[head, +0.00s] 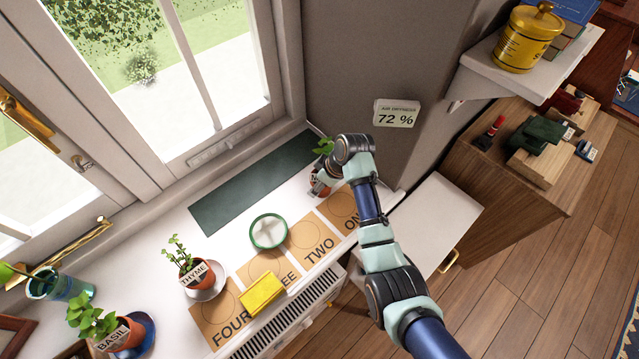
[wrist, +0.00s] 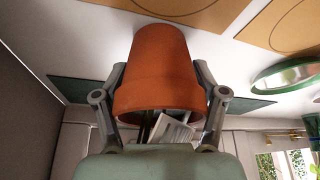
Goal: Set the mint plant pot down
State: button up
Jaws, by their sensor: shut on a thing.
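The mint plant pot (head: 316,187) is terracotta with green leaves (head: 324,147), at the far right end of the white sill, partly hidden by my arm. My gripper (head: 325,182) is shut on it. In the wrist view the orange pot (wrist: 158,65) fills the space between the two fingers of my gripper (wrist: 158,95), its rim toward the palm. A white label (wrist: 178,132) shows by the rim; its text is unreadable. I cannot tell whether the base touches the sill.
Cards marked ONE (head: 338,208), TWO (head: 317,243), a partly covered one and FOUR (head: 222,318) line the front edge. A yellow block (head: 262,294) lies on them. A green-rimmed dish (head: 269,246), thyme pot (head: 196,277), basil pot (head: 125,335) and dark green mat (head: 240,190) are left.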

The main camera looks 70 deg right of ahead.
jog(key=o, duration=1.4)
jog(key=shift+f, duration=0.1)
jog(key=p+v, duration=0.4)
jog(key=v, duration=0.8)
jog(key=shift+p, duration=0.4)
